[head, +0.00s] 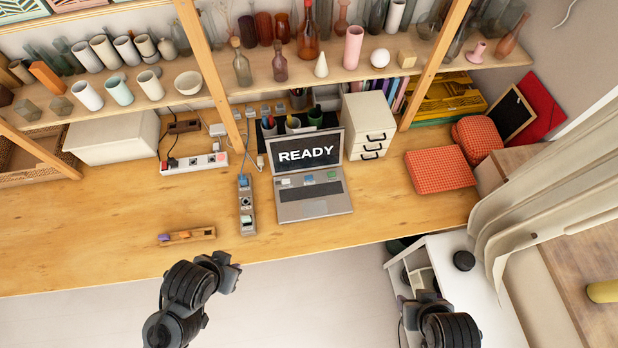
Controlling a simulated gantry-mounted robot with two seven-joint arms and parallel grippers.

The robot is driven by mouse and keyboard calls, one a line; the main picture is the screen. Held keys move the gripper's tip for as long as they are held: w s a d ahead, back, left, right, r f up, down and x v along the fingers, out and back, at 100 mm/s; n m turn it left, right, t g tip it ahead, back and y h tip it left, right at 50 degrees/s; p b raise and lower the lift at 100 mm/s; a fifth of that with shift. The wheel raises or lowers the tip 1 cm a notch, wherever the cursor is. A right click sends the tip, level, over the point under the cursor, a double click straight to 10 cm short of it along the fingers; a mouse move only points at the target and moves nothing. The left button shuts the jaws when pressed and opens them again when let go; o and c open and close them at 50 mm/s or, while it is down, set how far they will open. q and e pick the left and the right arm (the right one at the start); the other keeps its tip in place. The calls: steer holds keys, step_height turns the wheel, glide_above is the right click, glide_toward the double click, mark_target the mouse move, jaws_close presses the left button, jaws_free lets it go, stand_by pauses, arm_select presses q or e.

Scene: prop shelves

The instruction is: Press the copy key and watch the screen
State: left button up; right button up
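An open grey laptop (314,208) stands on the wooden desk. Its dark screen (305,153) reads "READY" in white letters. A row of small coloured keys (308,180) lies just below the screen; their labels are too small to read, so I cannot tell which is the copy key. My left gripper (231,272) is in front of the desk edge, below and left of the laptop, and touches nothing. My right gripper (426,297) is low at the right, beside the white cabinet, well away from the laptop. Whether either gripper is open or shut is unclear.
A small wooden tray (187,236) lies near the front edge. Shelves of bottles and cups overhang the back. The desk's left front is mostly clear.

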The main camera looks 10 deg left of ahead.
arm_select(q)
jaws_close()
stand_by(0.3)
stand_by(0.8)
stand_by(0.3)
